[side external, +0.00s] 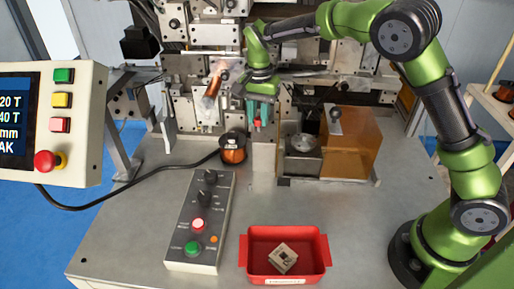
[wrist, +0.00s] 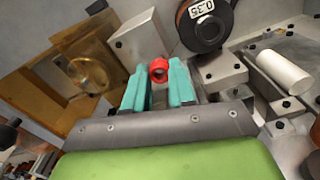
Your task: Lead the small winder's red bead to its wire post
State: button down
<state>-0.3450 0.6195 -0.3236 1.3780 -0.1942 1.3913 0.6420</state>
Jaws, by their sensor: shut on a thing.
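My gripper (side external: 259,122) is in front of the winder machine, its teal fingers pointing down. It is shut on the red bead (side external: 257,125), which shows at the fingertips. I cannot make out the wire or tell which part is the wire post.
An orange see-through guard (side external: 352,143) stands right of my gripper, beside a round metal cup (side external: 303,143). A copper-coloured cylinder (side external: 212,87) juts out at upper left. A button box (side external: 200,225) and a red tray (side external: 318,245) with a metal part lie in front. The table between is clear.

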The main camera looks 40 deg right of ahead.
jog(key=shift+f, duration=0.2)
jog(key=shift+f, duration=0.75)
jog(key=shift+f, duration=0.15)
jog(key=c, duration=0.9)
grip_release()
jog(key=shift+o, duration=0.2)
notch_tip(320, 180, up, 17)
